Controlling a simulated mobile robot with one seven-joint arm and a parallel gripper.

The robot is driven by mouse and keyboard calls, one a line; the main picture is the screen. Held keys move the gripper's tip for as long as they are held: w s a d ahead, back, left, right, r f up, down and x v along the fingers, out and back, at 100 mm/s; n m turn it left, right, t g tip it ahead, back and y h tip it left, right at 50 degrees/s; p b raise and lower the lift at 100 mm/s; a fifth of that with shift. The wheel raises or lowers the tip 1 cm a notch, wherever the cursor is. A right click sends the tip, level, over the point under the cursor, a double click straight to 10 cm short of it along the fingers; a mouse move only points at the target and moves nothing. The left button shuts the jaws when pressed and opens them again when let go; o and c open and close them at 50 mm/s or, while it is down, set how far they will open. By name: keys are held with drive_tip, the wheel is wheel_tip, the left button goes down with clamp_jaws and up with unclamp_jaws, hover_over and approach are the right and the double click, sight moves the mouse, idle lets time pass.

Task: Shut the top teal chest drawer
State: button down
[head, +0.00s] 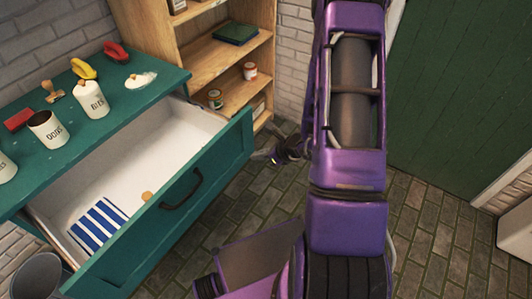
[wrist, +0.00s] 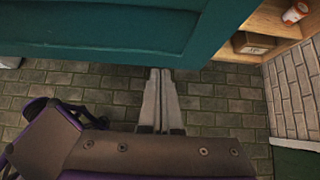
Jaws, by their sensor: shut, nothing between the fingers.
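The top teal chest drawer (head: 226,160) is pulled well out in the head view, its white inside showing. Its teal front has a dark curved handle (head: 182,190). A blue-and-white striped cloth (head: 98,222) and a small round tan thing (head: 146,196) lie inside. My gripper (head: 262,154) is just past the far right end of the drawer front. In the wrist view my gripper (wrist: 160,76) is shut and empty, its fingertips near the edge of a teal panel (wrist: 100,35). I cannot tell whether they touch it.
The chest top (head: 118,118) holds white canisters, red and yellow items and a stamp. A wooden shelf (head: 205,68) with paint tins stands behind. A grey bucket (head: 38,276) is at the lower left. Brick floor (head: 425,235) is open at the right.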

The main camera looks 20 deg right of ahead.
sight(236, 152)
drive_tip(key=w+a, duration=0.1)
drive_tip(key=w+a+f, duration=0.1)
drive_tip(key=w, duration=0.1)
drive_tip(key=w+a, duration=0.1)
drive_tip(key=shift+w+f, duration=0.15)
drive_tip(key=shift+f, duration=0.25)
drive_tip(key=shift+w+a, duration=0.2)
drive_tip(key=shift+w, duration=0.2)
